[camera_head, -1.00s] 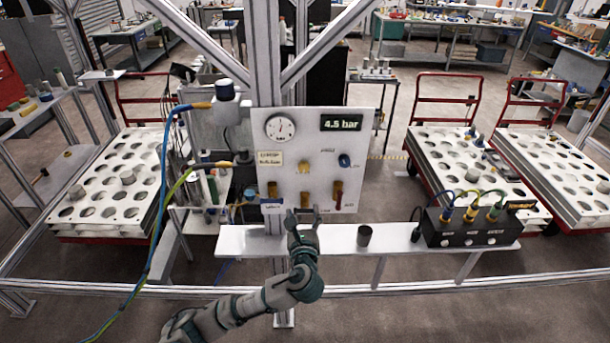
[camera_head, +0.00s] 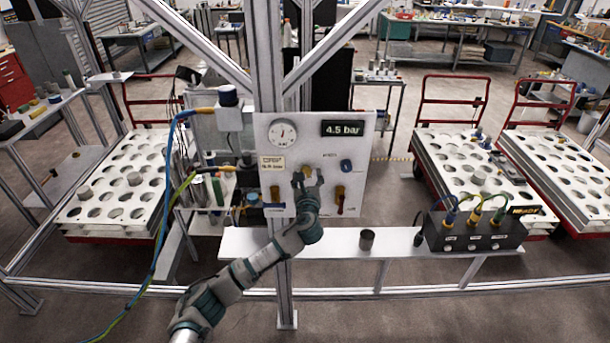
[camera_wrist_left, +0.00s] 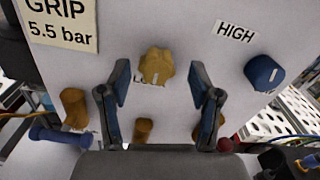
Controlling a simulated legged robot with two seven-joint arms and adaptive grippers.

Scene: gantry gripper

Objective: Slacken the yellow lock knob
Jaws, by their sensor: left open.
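The yellow lock knob (camera_wrist_left: 157,66) is a lobed knob on the white upright panel (camera_head: 262,175). In the left wrist view it sits centrally, just beyond the tips of my left gripper (camera_wrist_left: 156,78). The two fingers are spread to either side below it, and nothing is between them. A label under the knob is partly hidden. In the head view my left gripper (camera_head: 308,182) is in front of the panel at the knob, which it partly covers. Whether a finger touches the knob I cannot tell. My right gripper is out of view.
A blue knob (camera_wrist_left: 263,72) marked HIGH is right of the yellow one. Amber handles (camera_head: 275,193) stick out lower on the panel. A gauge (camera_head: 283,132) and a 4.5 bar display (camera_head: 343,128) are above. A shelf (camera_head: 400,243) holds a dark cup (camera_head: 367,238) and a connector box (camera_head: 475,232).

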